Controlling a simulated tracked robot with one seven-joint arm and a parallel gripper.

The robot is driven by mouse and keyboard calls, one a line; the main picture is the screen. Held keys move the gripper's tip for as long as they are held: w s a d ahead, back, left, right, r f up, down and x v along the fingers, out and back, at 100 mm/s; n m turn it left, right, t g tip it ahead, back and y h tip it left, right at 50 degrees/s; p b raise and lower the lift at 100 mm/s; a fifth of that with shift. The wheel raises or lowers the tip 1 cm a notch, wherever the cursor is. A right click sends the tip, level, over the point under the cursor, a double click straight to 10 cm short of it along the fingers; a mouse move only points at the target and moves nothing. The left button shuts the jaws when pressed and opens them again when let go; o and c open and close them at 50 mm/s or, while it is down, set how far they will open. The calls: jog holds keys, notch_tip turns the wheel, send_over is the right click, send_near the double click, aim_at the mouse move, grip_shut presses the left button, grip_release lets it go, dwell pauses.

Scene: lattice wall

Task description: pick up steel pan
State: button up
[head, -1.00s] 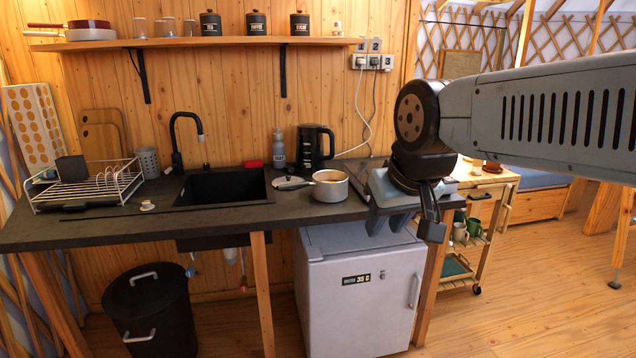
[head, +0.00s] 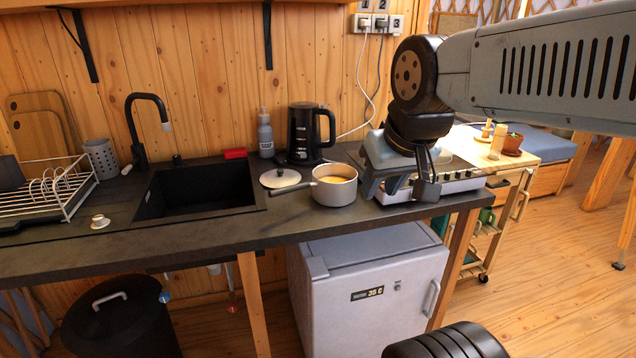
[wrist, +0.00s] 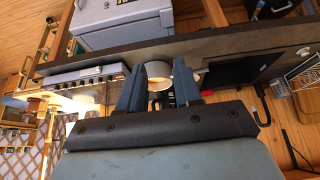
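The steel pan (head: 336,192) stands upright on the dark countertop, left of my gripper, with its dark handle pointing left and something yellowish inside. In the head view my gripper (head: 398,190) hangs in front of the hob, to the right of the pan and apart from it. In the wrist view my gripper (wrist: 159,68) has its two blue fingers spread, and the pan (wrist: 158,83) shows between them, farther off and partly hidden. My gripper is open and empty.
A lid (head: 280,179) lies left of the pan, by its handle. A black kettle (head: 302,135) and grey bottle (head: 265,135) stand behind. The sink (head: 195,190) is farther left. The hob (head: 455,175) is right. A small fridge (head: 372,295) is below the counter.

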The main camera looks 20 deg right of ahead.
jog(key=shift+w, duration=0.15)
jog(key=shift+w, duration=0.1)
jog(key=w+a+f+m+g+y, duration=0.2)
jog(key=w+f+m+y, duration=0.2)
jog(key=w+m, duration=0.3)
jog(key=m+t+y, duration=0.5)
jog(key=m+t, duration=0.1)
jog(key=m, duration=1.4)
send_near(335, 185)
jog(key=w+a, duration=0.5)
jog(key=w, duration=0.1)
jog(key=shift+w+a+f, duration=0.65)
jog(key=shift+a+f, duration=0.15)
jog(key=shift+a, duration=0.1)
jog(key=shift+w+a+f, duration=0.7)
jog(key=shift+a+f, duration=0.1)
jog(key=shift+a, duration=0.1)
